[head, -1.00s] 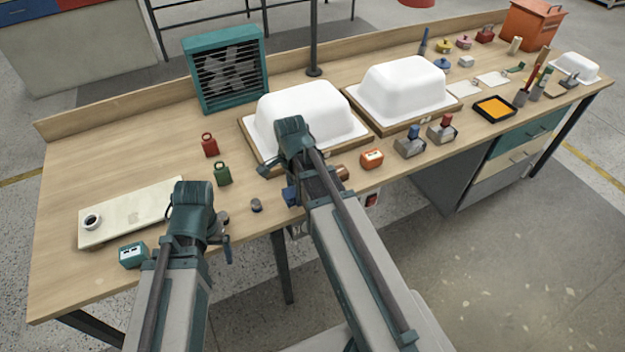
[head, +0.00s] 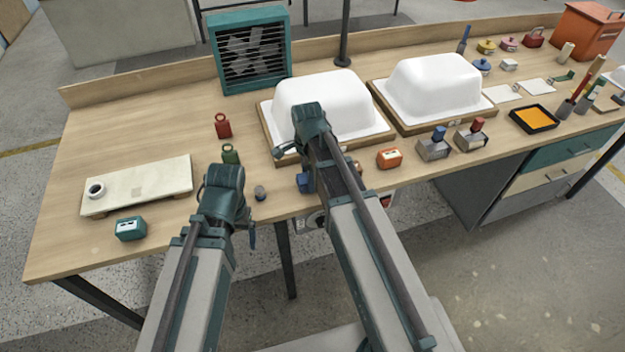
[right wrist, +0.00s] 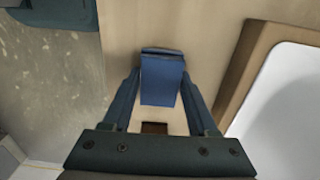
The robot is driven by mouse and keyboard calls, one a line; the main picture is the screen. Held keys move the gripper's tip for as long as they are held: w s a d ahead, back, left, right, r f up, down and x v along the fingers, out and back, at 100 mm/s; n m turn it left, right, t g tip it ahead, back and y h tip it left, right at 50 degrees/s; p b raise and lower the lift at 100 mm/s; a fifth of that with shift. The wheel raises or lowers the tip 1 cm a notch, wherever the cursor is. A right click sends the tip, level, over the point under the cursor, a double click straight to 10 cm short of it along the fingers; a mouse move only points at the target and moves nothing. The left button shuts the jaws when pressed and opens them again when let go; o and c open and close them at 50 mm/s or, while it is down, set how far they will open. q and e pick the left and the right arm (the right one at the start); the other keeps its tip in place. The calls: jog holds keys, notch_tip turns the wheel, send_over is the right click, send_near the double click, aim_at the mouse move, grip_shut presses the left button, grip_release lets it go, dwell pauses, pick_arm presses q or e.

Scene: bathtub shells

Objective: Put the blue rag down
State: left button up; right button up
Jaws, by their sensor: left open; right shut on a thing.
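The blue rag (right wrist: 162,80) is a small folded block between the fingers of my right gripper (right wrist: 161,98). In the head view a bit of the rag (head: 303,182) shows beside my right wrist, close to the bench's front edge, in front of the left white shell. My right gripper is shut on it. I cannot tell whether the rag touches the bench top.
The wooden bench (head: 110,140) has bare room at its left.

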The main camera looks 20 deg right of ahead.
jog(key=shift+a+r, duration=0.1)
jog(key=shift+a, duration=0.1)
jog(key=shift+d+f, duration=0.1)
jog(key=shift+f, duration=0.1)
jog(key=o, duration=1.2)
jog(key=shift+r, duration=0.2)
notch_tip(320, 180, up, 12)
jog(key=p, duration=1.2)
jog(key=shift+f, duration=0.15)
notch_tip(320, 180, down, 12)
jog(key=b, duration=1.2)
